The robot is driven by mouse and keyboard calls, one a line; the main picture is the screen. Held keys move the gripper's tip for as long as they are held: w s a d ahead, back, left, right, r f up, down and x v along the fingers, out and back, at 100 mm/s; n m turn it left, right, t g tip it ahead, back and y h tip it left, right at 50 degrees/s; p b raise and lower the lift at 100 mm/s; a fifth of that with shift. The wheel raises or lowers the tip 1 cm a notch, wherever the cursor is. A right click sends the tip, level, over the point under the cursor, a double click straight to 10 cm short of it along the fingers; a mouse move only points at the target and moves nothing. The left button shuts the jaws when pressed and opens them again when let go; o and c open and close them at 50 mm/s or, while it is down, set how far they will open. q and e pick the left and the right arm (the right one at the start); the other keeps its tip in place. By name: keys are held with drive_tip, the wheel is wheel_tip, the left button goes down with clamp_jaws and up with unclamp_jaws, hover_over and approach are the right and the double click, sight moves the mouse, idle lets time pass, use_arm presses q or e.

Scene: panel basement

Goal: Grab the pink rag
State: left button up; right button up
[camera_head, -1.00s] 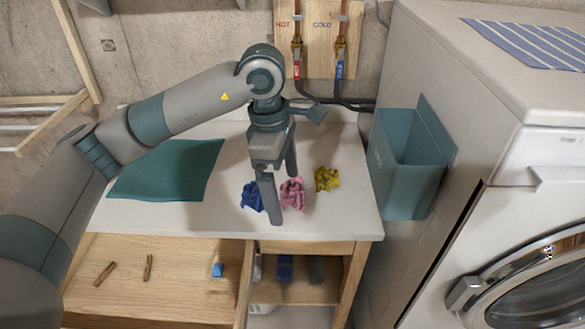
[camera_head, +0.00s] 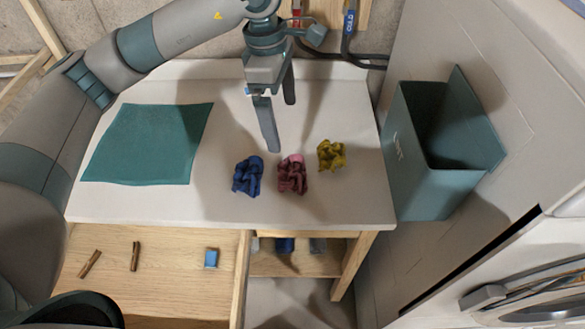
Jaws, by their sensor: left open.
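The pink rag (camera_head: 292,176) is a crumpled cloth on the white worktop, mostly in shadow with a lit pink patch at its top. A crumpled blue rag (camera_head: 248,176) lies just left of it and a yellow rag (camera_head: 331,154) to its right. My left gripper (camera_head: 282,125) hangs with its fingers pointing down, open and empty. In the picture its fingertips show just above the pink rag, between the blue and pink rags. It appears apart from the rags. My right gripper is out of view.
A teal mat (camera_head: 150,145) lies on the left of the worktop. Below, an open drawer (camera_head: 165,275) holds small items. Pipes run along the wall behind. The worktop's front right is clear.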

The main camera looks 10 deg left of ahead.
use_arm(q)
drive_tip(key=p, duration=0.5)
hover_over(291, 170)
drive_tip(key=f, duration=1.1)
drive_tip(key=shift+w+a+f, duration=0.15)
drive_tip(key=shift+w+a, duration=0.05)
drive_tip(key=shift+a, duration=0.1)
drive_tip(key=shift+f, duration=0.45)
drive_tip(key=shift+d+f+p, duration=0.1)
drive_tip(key=shift+f+p, duration=0.25)
drive_tip(key=shift+p, duration=0.15)
drive_tip(key=f+p, duration=0.2)
drive_tip(key=f, duration=0.1)
drive_tip(key=shift+s+d+f, duration=0.2)
drive_tip(key=shift+f, duration=0.55)
